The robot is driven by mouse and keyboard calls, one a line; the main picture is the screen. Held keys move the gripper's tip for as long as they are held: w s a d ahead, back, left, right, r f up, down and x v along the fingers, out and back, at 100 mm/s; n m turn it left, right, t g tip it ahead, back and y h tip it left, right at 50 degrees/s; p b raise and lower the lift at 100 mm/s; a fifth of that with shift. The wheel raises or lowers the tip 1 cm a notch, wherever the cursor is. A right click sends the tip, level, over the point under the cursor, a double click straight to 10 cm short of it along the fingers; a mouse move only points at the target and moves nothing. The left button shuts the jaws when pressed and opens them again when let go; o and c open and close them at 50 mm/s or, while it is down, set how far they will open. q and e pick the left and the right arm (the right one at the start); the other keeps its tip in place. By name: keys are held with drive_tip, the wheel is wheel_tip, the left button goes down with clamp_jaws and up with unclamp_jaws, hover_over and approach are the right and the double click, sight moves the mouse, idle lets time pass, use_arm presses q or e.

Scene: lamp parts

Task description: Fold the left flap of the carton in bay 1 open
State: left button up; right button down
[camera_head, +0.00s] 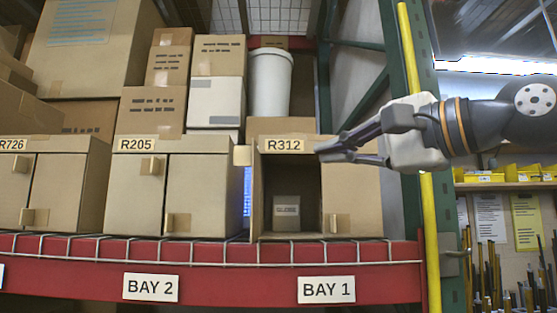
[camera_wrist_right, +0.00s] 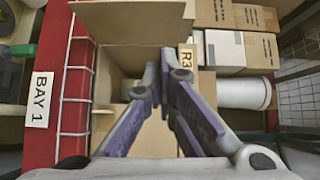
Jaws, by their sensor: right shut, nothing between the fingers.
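The carton (camera_head: 356,200) labelled R312 stands in bay 1. Its left side is open, and its dark inside shows a small box (camera_head: 286,213). The left flap (camera_head: 254,200) stands out nearly edge-on at the left of the opening, with its tab (camera_head: 242,155) near the top. The right half of the front is covered by the right flap. My right gripper (camera_head: 322,151) is shut and empty in front of the carton's upper front, near the label. In the right wrist view the shut gripper (camera_wrist_right: 165,58) covers part of the opening. My left gripper is not in view.
Closed cartons R205 (camera_head: 178,190) and R726 (camera_head: 52,190) stand to the left. A red shelf beam (camera_head: 220,280) with a wire edge runs below. A green post and yellow pole (camera_head: 428,220) stand right of the carton. Boxes and a white cylinder (camera_head: 270,82) are behind.

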drive_tip(key=w+a, duration=0.1)
drive_tip(key=a, duration=0.1)
drive_tip(key=w+a, duration=0.2)
drive_tip(key=a, duration=0.1)
drive_tip(key=w+a, duration=0.2)
drive_tip(key=a, duration=0.1)
drive_tip(key=shift+w+a, duration=0.1)
drive_tip(key=shift+a, duration=0.2)
drive_tip(key=shift+w, duration=0.1)
drive_tip(key=shift+w, duration=0.1)
